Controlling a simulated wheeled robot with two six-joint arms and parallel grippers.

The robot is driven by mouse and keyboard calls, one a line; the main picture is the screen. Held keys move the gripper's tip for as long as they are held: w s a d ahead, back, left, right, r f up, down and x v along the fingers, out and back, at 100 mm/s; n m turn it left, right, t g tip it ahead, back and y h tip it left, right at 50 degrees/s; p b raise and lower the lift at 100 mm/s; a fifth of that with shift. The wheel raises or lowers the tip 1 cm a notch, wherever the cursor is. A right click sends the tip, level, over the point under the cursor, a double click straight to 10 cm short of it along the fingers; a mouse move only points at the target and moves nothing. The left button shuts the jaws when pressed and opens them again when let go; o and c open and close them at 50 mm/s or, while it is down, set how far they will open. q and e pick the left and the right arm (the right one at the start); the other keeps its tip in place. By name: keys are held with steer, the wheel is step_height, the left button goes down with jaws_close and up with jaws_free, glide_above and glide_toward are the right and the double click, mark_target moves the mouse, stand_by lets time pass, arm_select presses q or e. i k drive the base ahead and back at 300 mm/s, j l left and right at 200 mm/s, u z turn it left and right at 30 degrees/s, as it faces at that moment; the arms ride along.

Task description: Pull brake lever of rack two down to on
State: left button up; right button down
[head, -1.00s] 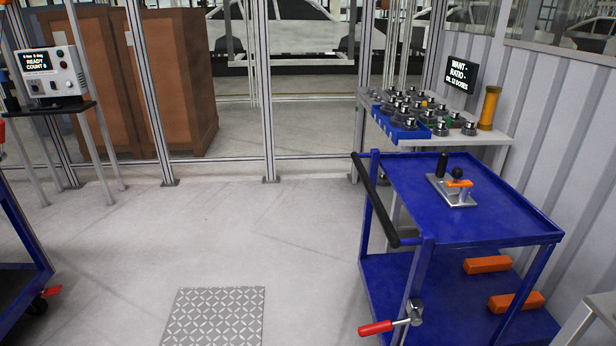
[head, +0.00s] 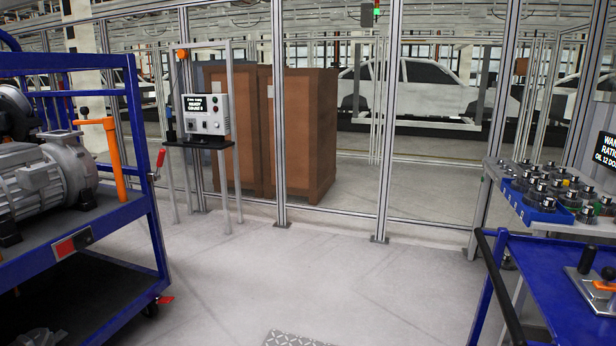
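Two blue wheeled racks show, and I cannot tell which is rack two. The left rack (head: 131,110) carries a grey motor (head: 45,180) and an orange T-shaped handle (head: 117,165). A small red-handled lever (head: 160,158) stands roughly upright on its right front post. A red tab (head: 165,299) sits low by its caster. The right rack (head: 560,285) is cut off by the frame edge, and its red-handled lever is out of view. Neither of my grippers is in view.
A grey control box (head: 205,114) stands on a stand behind the left rack. Brown cabinets (head: 300,130) are behind the fence posts. A shelf with a blue tray (head: 545,212) of parts is at right. The grey floor (head: 340,270) between the racks is clear.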

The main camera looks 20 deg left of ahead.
mark_target(162, 154)
steer(key=u, duration=1.45)
steer(key=i+j+z, duration=0.4)
steer(key=i+j, duration=0.55)
steer(key=i, duration=0.7)
steer(key=i+j+z, duration=0.35)
steer(key=i+j, duration=1.1)
steer(key=i, duration=0.05)
